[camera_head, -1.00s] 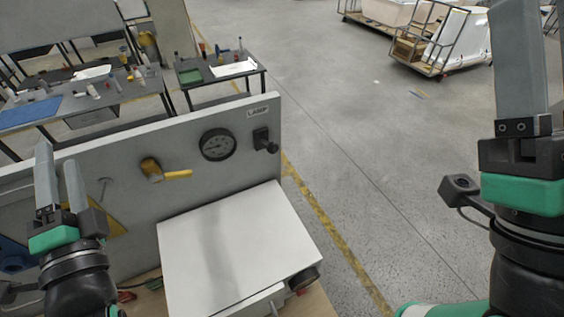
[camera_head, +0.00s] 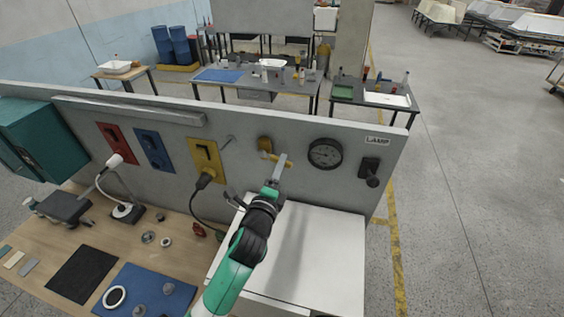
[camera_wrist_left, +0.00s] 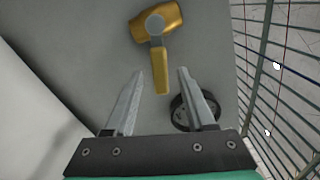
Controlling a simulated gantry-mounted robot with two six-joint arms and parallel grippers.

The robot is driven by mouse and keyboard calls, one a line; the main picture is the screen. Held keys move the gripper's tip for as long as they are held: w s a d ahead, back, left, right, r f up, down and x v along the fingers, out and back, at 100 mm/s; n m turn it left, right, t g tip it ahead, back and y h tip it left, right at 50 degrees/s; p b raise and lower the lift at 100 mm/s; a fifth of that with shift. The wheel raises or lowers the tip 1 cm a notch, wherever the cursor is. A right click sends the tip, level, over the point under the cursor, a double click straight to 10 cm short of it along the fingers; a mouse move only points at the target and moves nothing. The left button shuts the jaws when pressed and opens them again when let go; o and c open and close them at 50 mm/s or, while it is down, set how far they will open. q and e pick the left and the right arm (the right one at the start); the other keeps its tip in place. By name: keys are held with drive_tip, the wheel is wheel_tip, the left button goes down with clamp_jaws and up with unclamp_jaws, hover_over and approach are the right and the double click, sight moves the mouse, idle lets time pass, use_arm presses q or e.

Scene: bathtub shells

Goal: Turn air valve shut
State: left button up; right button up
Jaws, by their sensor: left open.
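The air valve is a brass-yellow body (camera_head: 265,144) with a yellow lever on the grey upright panel, left of the round gauge. In the left wrist view the valve body (camera_wrist_left: 156,22) is ahead, and its yellow lever (camera_wrist_left: 160,72) points toward me. My left gripper (camera_head: 277,168) is open just in front of the valve. In the wrist view the fingers (camera_wrist_left: 160,84) lie on either side of the lever's end with gaps on both sides; I cannot tell the depth. In the head view the gripper partly hides the lever. My right gripper is not in view.
The black gauge (camera_head: 325,153) is right of the valve, also close to one finger in the wrist view (camera_wrist_left: 183,112). A black lamp switch (camera_head: 369,168) is further right. A yellow socket plate (camera_head: 206,155) with a plug is left. A white box top (camera_head: 325,250) lies below.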

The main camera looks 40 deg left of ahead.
use_arm(q)
drive_tip(key=shift+x, duration=1.35)
drive_tip(key=shift+c, duration=0.2)
clamp_jaws()
drive_tip(key=shift+d, duration=0.1)
